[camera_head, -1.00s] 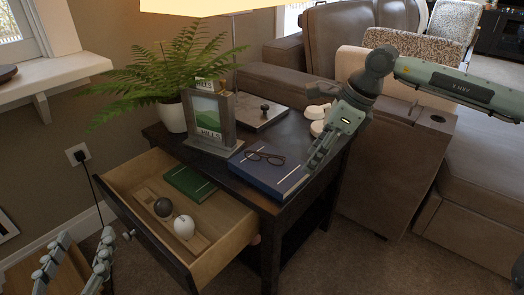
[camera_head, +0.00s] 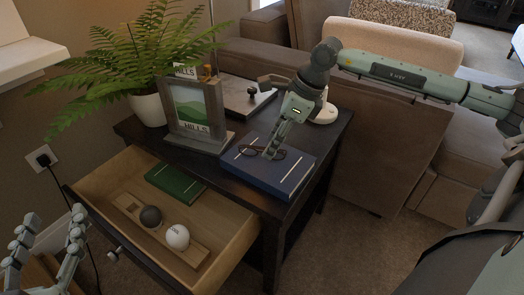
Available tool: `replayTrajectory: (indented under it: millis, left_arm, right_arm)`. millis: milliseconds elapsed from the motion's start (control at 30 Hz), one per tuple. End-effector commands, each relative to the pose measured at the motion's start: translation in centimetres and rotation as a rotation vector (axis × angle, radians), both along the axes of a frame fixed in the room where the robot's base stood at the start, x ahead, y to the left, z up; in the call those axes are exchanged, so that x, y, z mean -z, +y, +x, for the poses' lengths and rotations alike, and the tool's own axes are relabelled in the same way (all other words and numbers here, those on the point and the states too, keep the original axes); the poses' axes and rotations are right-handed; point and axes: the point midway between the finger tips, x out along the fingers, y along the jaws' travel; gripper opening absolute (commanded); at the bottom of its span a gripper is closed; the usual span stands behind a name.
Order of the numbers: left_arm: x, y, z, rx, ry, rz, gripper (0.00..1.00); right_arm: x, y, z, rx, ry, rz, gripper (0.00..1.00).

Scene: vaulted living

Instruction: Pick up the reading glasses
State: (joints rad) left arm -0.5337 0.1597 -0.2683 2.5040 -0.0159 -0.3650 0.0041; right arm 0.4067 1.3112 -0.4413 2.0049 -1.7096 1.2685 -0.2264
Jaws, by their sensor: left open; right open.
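The dark-framed reading glasses (camera_head: 254,151) lie on a blue book (camera_head: 282,178) on the dark side table. My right gripper (camera_head: 272,152) reaches down from the right, its fingers over the right part of the glasses and partly hiding them. It is open; I cannot tell whether the fingers touch the frame. My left gripper (camera_head: 45,245) is at the lower left, open and empty, in front of the drawer and far from the glasses.
A picture frame (camera_head: 196,112) and a potted fern (camera_head: 148,108) stand behind the book. A sofa (camera_head: 370,133) is at the right.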

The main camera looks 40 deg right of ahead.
Motion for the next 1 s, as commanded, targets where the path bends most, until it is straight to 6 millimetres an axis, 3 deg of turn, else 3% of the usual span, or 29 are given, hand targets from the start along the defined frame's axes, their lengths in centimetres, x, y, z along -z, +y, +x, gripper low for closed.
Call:
replayTrajectory:
  millis: [133, 367, 733, 1000]
  left_arm:
    - [-0.49, -0.21, -0.05, 0.004, -0.022, -0.011, 0.50]
    - [-0.65, -0.24, -0.08, 0.005, -0.027, -0.014, 0.50]
    - [-0.64, -0.24, -0.08, 0.005, -0.026, -0.012, 0.50]
    - [-0.62, -0.23, -0.07, 0.005, -0.025, -0.012, 0.50]
  right_arm:
    - [1.41, 0.43, 0.47, 0.001, -0.001, 0.002, 0.45]
    - [1.59, 0.43, 0.54, 0.000, -0.001, 0.000, 0.45]
    - [1.55, 0.44, 0.53, 0.000, -0.001, 0.000, 0.01]
    - [1.43, 0.42, 0.54, 0.000, -0.001, 0.000, 0.00]
